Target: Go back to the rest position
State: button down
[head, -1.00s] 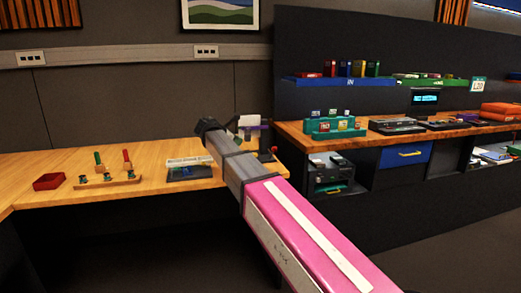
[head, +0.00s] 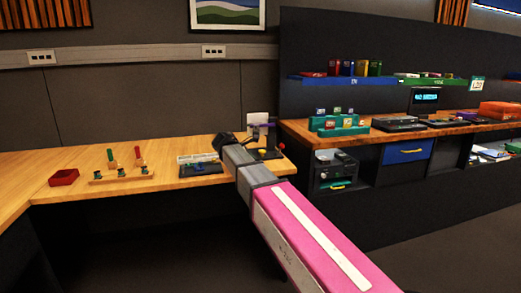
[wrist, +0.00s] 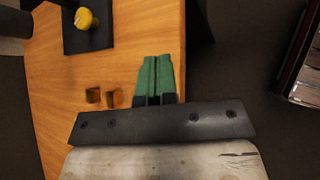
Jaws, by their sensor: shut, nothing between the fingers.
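My gripper (wrist: 156,62) shows in the wrist view with its two green fingers together and nothing between them. It points over the wooden desk (wrist: 55,130), near the desk's edge. A dark panel with a yellow ball (wrist: 85,20) lies at the upper left of the wrist view, apart from the fingers. In the head view my pink and grey arm reaches toward the desk's right end. The yellow ball (head: 262,151) shows just beyond the arm there. The fingers are not clear in the head view.
A red tray (head: 64,177), a wooden stand with red and green pegs (head: 122,173) and a panel (head: 200,165) stand on the desk left of my arm. At right is a wooden counter (head: 375,133) with shelves. Two small brown shapes (wrist: 104,96) lie near the fingers.

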jog(key=s+d+f+m+g+y, duration=0.2)
jog(key=s+d+f+m, duration=0.35)
jog(key=d+f, duration=0.35)
jog(key=s+d+f+m+g+y, duration=0.2)
jog(key=s+d+f+m, duration=0.35)
jog(key=f, duration=0.55)
jog(key=s+d+f+m+g+y, duration=0.1)
jog(key=s+d+f+m+y, duration=0.1)
jog(key=s+d+f+m, duration=0.2)
jog(key=s+d+f+m+g+y, duration=0.1)
jog(key=s+d+f+m, duration=0.4)
jog(key=s, duration=0.6)
jog(key=shift+f+m+g+y, duration=0.3)
jog(key=shift+f+m+y, duration=0.15)
jog(key=shift+f, duration=0.35)
